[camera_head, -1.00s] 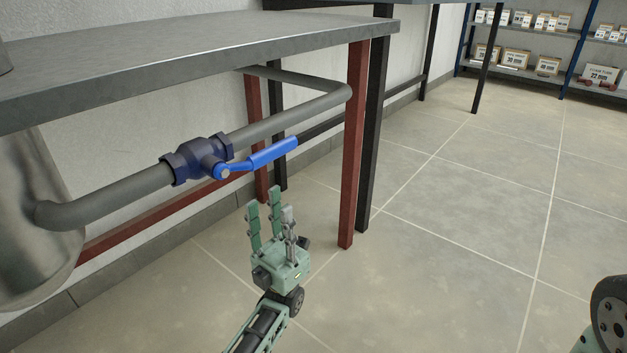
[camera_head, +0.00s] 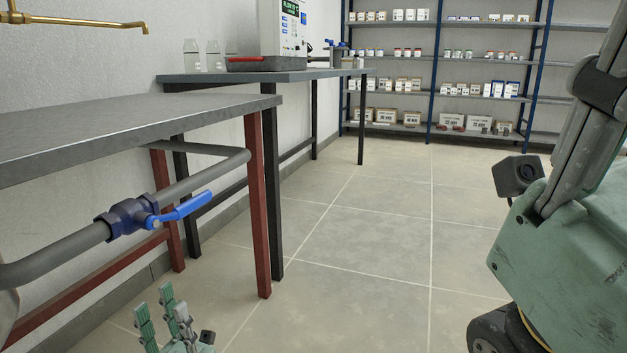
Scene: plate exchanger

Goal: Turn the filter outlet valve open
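The valve (camera_head: 128,217) has a dark blue body and sits on a grey pipe (camera_head: 60,246) below the near table. Its bright blue lever (camera_head: 186,207) points right and slightly up, roughly along the pipe in this view. My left gripper (camera_head: 164,312) is at the bottom edge, below the valve in the picture and apart from the lever. Its green and grey fingers point up, are spread and hold nothing; its lower part is cut off. A green link of my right arm (camera_head: 572,270) fills the right side; my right gripper does not show.
The grey near table (camera_head: 130,117) overhangs the pipe, with a red leg (camera_head: 257,205) right of the lever. A second table (camera_head: 300,75) behind bears bottles and a device (camera_head: 284,28). Shelves (camera_head: 430,90) stand at the back. The middle floor is clear.

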